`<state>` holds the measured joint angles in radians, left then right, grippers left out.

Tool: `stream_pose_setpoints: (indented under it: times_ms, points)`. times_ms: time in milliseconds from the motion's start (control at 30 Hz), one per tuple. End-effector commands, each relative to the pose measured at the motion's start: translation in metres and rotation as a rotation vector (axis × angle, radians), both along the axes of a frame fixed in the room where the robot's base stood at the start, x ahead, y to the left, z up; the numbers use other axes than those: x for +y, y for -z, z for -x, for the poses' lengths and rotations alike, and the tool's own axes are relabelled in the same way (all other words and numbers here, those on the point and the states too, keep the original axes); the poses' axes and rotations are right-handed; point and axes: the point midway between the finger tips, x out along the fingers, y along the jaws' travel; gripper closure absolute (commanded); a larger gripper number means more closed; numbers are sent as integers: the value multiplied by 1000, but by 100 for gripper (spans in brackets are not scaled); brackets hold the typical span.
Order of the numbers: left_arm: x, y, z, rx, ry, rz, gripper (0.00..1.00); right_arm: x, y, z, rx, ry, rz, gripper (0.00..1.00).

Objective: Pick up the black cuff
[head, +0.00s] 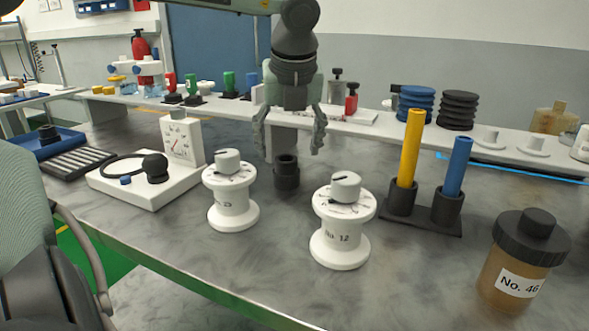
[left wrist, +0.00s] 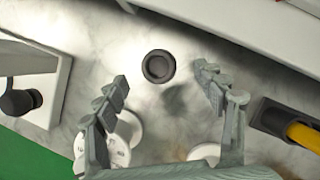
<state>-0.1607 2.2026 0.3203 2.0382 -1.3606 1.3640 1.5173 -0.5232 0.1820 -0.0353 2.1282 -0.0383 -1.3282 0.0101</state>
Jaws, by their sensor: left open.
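The black cuff (head: 286,174) is a short dark cylinder standing upright on the grey table, behind and between two white dial spools. In the left wrist view the cuff (left wrist: 158,66) shows from above as a dark ring with a hollow top, just beyond the fingertips. My left gripper (head: 290,132) points down above the cuff, its fingers spread wide. It is empty and apart from the cuff. Its fingers also show in the left wrist view (left wrist: 163,82). My right gripper is not seen in either view.
White dial spools (head: 232,195) and "No. 12" (head: 342,225) stand in front of the cuff. A white gauge board (head: 150,185) lies left. A black holder with yellow (head: 411,148) and blue (head: 453,165) rods stands right. A white shelf (head: 370,133) runs behind. A brown jar (head: 515,275) stands front right.

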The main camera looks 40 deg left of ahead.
Motion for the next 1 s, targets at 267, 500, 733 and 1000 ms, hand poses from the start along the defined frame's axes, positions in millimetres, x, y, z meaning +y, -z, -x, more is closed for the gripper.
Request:
stream_pose_setpoints:
  times_ms: [267,500,733,1000]
  points:
    - [12,36,-4,3,3,7,30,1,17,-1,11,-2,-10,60]
    - [17,54,-10,-2,5,6,30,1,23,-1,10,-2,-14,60]
    - [17,54,-10,-3,5,5,36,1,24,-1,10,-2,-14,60]
    - [17,53,-10,-3,5,5,70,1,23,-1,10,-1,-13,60]
